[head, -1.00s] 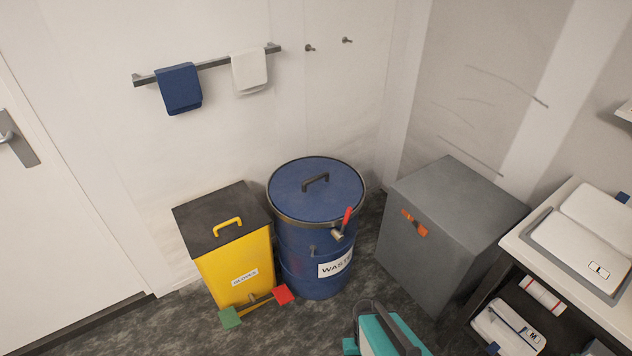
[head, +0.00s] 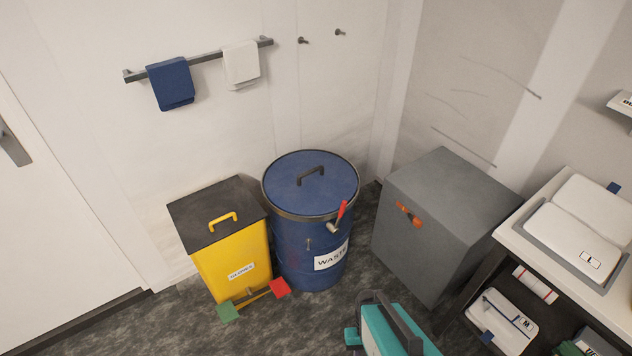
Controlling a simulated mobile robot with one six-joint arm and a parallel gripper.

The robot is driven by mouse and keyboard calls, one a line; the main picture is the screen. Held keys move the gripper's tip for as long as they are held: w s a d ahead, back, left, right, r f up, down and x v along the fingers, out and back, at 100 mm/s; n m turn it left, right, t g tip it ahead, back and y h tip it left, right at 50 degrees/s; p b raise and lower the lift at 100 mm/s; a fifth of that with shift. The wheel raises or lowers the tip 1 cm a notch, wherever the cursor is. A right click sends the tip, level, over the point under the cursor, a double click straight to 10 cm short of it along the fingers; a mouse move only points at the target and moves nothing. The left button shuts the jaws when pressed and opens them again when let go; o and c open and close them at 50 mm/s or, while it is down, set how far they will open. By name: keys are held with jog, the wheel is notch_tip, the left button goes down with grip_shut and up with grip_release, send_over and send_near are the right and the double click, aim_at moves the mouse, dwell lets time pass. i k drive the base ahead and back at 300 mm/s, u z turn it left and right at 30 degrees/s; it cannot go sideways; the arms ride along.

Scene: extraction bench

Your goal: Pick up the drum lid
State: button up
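The drum lid (head: 290,180) is a round blue disc with a dark arched handle (head: 311,174) on top. It sits on the blue waste drum (head: 298,265), which stands on the floor near the wall, left of centre in the head view. A metal ring runs around the lid's rim, with a red-handled lever (head: 341,212) at its front right side. The lever points up at a slant. I cannot tell whether the ring is clamped. My gripper is not in view.
A yellow bin (head: 232,268) with a black lid stands left of the drum, with a pedal bar with green and red ends in front. A grey cabinet (head: 447,220) stands right. A teal case (head: 392,332) is in front. A bench (head: 519,236) with trays is at the right edge.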

aim_at(305, 183)
jog(key=z, duration=0.15)
jog(key=i, duration=1.1)
jog(key=u, duration=4.75)
jog(key=i, duration=0.15)
jog(key=z, duration=3)
jog(key=k, duration=0.2)
jog(key=u, duration=1.65)
